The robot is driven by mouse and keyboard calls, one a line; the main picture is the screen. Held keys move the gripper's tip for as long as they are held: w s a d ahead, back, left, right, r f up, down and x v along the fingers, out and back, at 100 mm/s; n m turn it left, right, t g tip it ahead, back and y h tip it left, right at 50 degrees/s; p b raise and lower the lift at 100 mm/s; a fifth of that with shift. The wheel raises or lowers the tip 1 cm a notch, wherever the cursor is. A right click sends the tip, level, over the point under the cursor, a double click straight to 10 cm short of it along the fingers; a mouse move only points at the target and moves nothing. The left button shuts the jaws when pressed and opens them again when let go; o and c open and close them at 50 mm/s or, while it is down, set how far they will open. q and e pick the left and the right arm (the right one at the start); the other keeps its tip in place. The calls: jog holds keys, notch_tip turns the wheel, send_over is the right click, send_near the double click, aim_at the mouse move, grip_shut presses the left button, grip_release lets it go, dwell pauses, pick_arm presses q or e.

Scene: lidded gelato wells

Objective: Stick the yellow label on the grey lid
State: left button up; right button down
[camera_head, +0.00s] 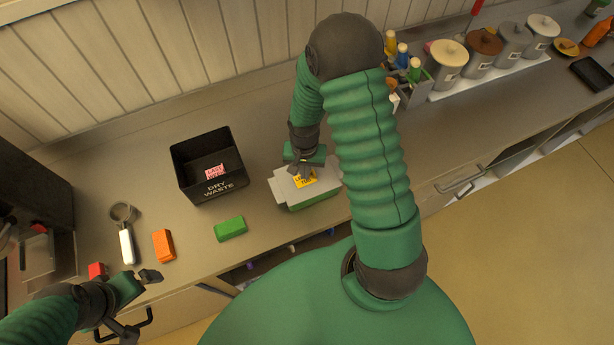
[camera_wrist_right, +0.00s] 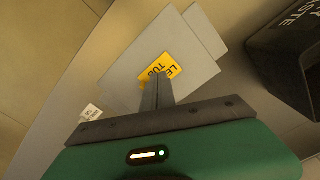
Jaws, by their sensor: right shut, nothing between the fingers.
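The grey lid (camera_head: 283,190) covers a box with a green side (camera_head: 315,200) on the counter. The yellow label (camera_head: 306,178) with dark lettering lies on the lid's top. In the right wrist view the label (camera_wrist_right: 168,67) looks flat on the lid (camera_wrist_right: 126,66), partly hidden by my fingers. My right gripper (camera_head: 304,168) is shut and empty, its fingertips (camera_wrist_right: 157,92) over the label's edge; I cannot tell whether they touch it. My left gripper (camera_head: 149,277) is at the lower left, away from the lid; its opening is unclear.
A black bin (camera_head: 208,168) marked DRY WASTE stands left of the lid. A green block (camera_head: 230,229), an orange block (camera_head: 163,245), a red block (camera_head: 96,270) and a scoop (camera_head: 125,235) lie nearer the left. Lidded canisters (camera_head: 480,52) stand at the back right.

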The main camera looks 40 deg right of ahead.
jog(key=shift+f+b, duration=0.5)
jog(key=shift+f, duration=0.2)
jog(key=shift+s, duration=0.1)
dwell(2.1)
dwell(0.8)
notch_tip(320, 180, up, 7)
jog(key=p, duration=0.6)
